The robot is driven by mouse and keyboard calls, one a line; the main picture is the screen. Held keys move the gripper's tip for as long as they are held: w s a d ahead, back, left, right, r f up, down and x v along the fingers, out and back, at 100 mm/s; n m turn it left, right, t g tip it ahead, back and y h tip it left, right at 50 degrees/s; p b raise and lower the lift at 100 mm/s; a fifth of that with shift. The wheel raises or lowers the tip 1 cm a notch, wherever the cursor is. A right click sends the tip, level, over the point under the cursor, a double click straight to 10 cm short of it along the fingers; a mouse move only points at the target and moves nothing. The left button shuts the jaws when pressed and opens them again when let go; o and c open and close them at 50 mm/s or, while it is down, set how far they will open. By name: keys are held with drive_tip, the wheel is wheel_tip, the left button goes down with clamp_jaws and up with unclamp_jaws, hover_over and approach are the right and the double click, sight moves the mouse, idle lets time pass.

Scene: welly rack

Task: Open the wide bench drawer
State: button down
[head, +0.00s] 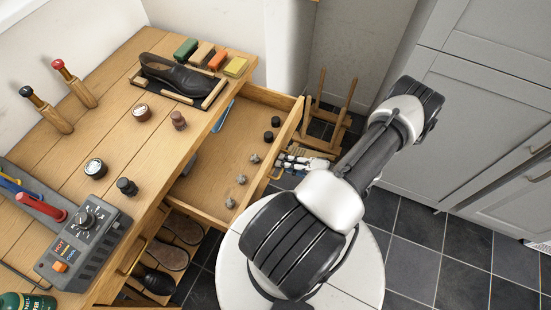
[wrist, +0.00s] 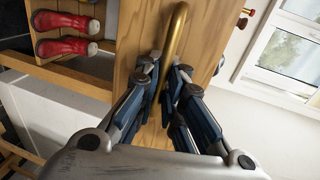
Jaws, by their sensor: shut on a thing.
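The wide bench drawer (head: 208,183) is pulled out from the wooden bench (head: 140,185) in the head view, with much of its inside showing. Several small dark and metal pieces stand in it along its front side. My gripper (head: 292,162) is at the outer face of the drawer front. In the wrist view the drawer's curved brass handle (wrist: 177,35) runs down between the fingers of my gripper (wrist: 166,75), which are shut on it.
A black shoe (head: 180,76), brushes and a grey control box (head: 84,240) stand on the bench top. A wooden rack (head: 327,110) stands beyond the drawer. Grey cabinets (head: 480,100) line the right. Red boots (wrist: 65,47) show in the wrist view. Tiled floor lies clear at lower right.

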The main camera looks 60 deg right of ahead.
drive_tip(key=shift+s, duration=0.25)
drive_tip(key=c, duration=2)
unclamp_jaws()
drive_tip(key=v, duration=1.2)
